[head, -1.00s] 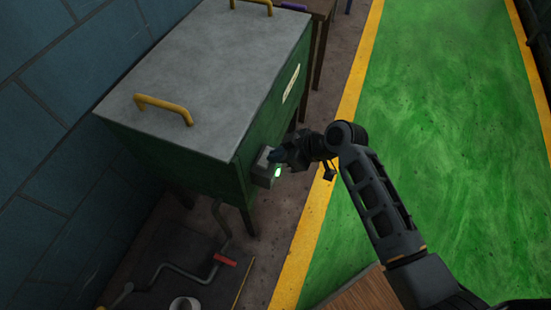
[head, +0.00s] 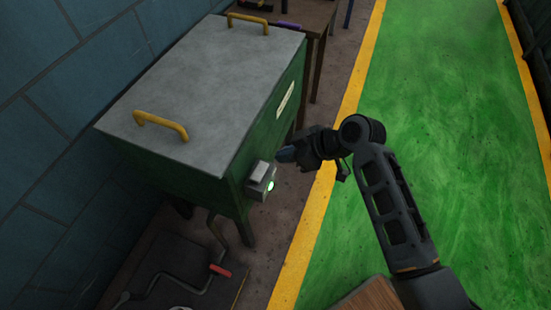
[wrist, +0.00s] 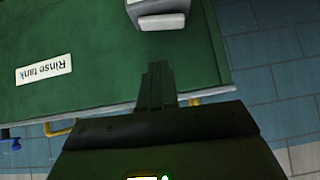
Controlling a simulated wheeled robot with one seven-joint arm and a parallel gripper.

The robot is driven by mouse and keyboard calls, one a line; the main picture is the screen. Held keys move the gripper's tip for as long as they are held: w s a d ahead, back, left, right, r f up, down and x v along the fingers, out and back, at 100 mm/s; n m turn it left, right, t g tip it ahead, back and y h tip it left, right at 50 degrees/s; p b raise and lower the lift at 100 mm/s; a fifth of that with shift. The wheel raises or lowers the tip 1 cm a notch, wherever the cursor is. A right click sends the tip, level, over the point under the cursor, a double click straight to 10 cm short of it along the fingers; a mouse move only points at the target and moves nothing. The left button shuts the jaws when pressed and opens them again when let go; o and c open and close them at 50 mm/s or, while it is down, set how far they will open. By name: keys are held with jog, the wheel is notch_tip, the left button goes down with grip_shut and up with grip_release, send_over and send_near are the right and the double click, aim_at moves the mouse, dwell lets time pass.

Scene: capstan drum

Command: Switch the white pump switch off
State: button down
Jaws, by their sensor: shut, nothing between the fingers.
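The pump switch (head: 259,170) is a pale piece on a small grey box at the near right corner of the green rinse tank (head: 215,185). A green lamp (head: 270,185) glows on the box. In the wrist view the pale switch box (wrist: 158,14) is at the top edge, partly cut off. My gripper (head: 284,154) is shut and empty, apart from the box, up and to its right in the head view. Its closed fingers (wrist: 157,80) point toward the tank front in the wrist view. The switch's exact position is too small to tell.
The tank has a grey lid (head: 205,80) with yellow handles (head: 160,125). A "Rinse tank" label (wrist: 44,69) is on its front. A pipe with a red handle (head: 220,270) lies below. A brown table (head: 315,40) stands behind. The green floor (head: 440,130) at right is clear.

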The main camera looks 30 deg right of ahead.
jog(key=shift+v, duration=2.3)
jog(key=shift+s+d, duration=0.1)
jog(key=shift+d, duration=0.1)
